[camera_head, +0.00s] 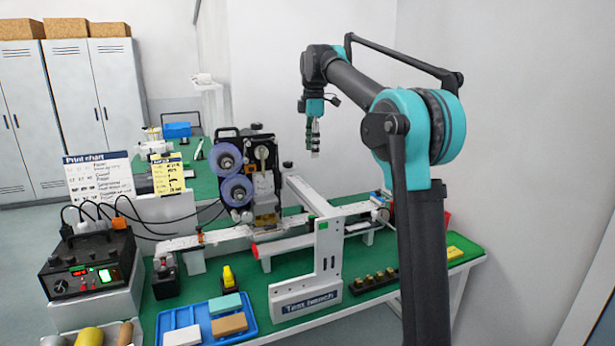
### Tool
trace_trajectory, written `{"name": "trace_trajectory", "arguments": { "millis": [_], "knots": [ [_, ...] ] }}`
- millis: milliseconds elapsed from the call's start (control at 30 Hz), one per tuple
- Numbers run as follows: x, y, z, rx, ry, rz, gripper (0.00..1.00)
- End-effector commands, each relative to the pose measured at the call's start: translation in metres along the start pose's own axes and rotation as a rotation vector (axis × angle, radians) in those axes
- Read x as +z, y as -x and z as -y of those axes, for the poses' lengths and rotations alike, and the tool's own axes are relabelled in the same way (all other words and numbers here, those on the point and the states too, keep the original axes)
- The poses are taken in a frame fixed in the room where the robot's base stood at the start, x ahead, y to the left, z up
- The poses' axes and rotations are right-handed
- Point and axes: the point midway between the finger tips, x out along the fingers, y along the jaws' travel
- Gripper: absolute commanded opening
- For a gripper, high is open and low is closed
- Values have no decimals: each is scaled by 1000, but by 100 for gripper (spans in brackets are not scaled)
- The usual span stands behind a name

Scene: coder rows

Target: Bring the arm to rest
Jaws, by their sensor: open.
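My arm, teal and black, rises at the right of the head view, bends at a large teal joint and reaches left and away from me. My gripper (314,152) hangs from its end, pointing down, in front of the pale wall. It is small here; it is open, and I see nothing held in it. It appears well above the green bench (285,270), apart from everything on it.
A printing machine (250,175) with two purple reels stands on the bench, beside a white stand (328,255) marked "Test bench". A black control box (88,265) and a blue tray (250,315) with coloured blocks are at front left. The wall (520,130) is bare at right.

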Motion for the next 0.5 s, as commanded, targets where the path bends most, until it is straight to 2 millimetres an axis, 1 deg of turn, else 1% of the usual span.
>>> {"name": "trace_trajectory", "arguments": {
  "millis": [167,267,367,400,467,500],
  "knots": [
    [20,-28,11,57,-186,-4,53],
    [34,-50,22,98,-324,-12,53],
    [53,-81,42,156,-511,-30,53],
    [61,-96,53,182,-598,-40,53],
    [73,-118,72,222,-730,-60,53],
    [80,-133,85,248,-818,-76,53]
  ]
}}
